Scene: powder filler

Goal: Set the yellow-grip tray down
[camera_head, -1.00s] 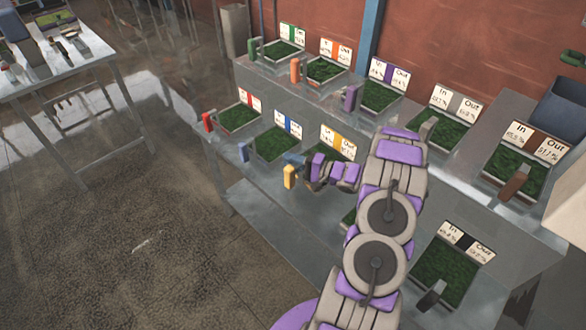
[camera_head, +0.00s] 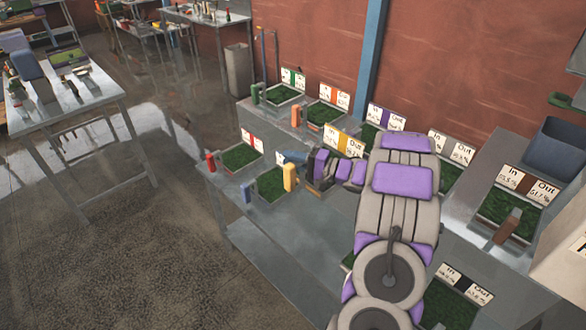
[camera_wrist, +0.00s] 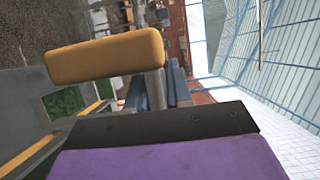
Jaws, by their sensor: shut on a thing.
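The yellow-grip tray is held up by my gripper (camera_head: 298,169). Its upright yellow grip (camera_head: 290,177) shows at the gripper's end, in front of the blue-grip tray. Its sign with a yellow stripe (camera_head: 345,143) stands behind the gripper; my arm and gripper hide most of the tray itself. In the wrist view the yellow grip (camera_wrist: 105,57) lies across the upper left, beyond my black and purple finger. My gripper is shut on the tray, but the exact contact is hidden.
The grey two-level bench holds other green-filled trays: red-grip (camera_head: 241,158), blue-grip (camera_head: 271,184), green-grip (camera_head: 284,94), orange-grip (camera_head: 324,113) and brown-grip (camera_head: 512,213). A dark bin (camera_head: 556,150) stands at right. My arm hides much of the bench's middle.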

